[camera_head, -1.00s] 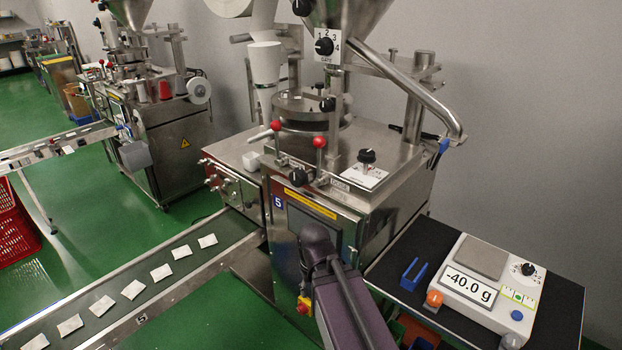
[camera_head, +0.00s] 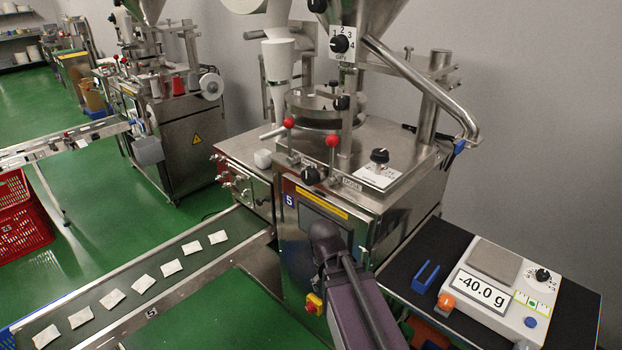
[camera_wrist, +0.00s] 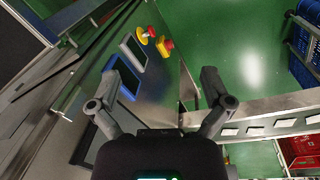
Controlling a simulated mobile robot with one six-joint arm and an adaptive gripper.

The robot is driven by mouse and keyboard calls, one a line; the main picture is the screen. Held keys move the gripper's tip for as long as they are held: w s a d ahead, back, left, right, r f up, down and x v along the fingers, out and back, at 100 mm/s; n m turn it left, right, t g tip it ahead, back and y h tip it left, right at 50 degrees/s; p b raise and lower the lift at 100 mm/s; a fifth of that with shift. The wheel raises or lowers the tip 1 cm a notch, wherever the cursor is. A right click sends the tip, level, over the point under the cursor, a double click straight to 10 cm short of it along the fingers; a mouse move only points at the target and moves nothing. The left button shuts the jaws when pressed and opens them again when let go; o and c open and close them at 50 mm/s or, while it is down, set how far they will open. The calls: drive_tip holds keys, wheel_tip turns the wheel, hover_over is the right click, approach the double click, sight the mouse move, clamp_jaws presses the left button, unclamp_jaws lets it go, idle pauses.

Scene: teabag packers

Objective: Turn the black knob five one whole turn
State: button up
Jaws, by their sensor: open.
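The machine marked 5 (camera_head: 288,200) stands in the middle of the head view and carries several black knobs. One black knob (camera_head: 380,156) stands upright on a white dial plate (camera_head: 376,177) on its top deck. Another black knob (camera_head: 311,175) is on its front edge, and a gate knob (camera_head: 340,44) is on a numbered plate under the hopper. I cannot tell which is knob five. My gripper (camera_wrist: 160,88) is open and empty in the wrist view, touching no knob. It is out of sight in the head view, where my arm shows at the bottom.
A bench at right holds a scale (camera_head: 494,262) reading -40.0 g and a blue holder (camera_head: 425,278). A conveyor with teabags (camera_head: 142,284) runs at left. Red-tipped levers (camera_head: 332,140) stand near the deck knobs. The wrist view shows a red emergency button (camera_wrist: 165,46).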

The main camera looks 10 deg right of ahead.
drive_tip(key=w+r+n+t+h, duration=0.2)
drive_tip(key=w+n+h, duration=0.3)
drive_tip(key=w+n, duration=0.15)
drive_tip(key=n+t+h+b, duration=0.2)
drive_tip(key=n+t+h, duration=0.6)
drive_tip(key=n, duration=1.2)
approach(306, 179)
drive_tip(key=v, duration=0.3)
drive_tip(key=shift+d+f, duration=0.15)
drive_tip(key=shift+d, duration=0.1)
drive_tip(key=x, duration=1.3)
drive_tip(key=shift+w+d, duration=0.25)
drive_tip(key=shift+w, duration=0.05)
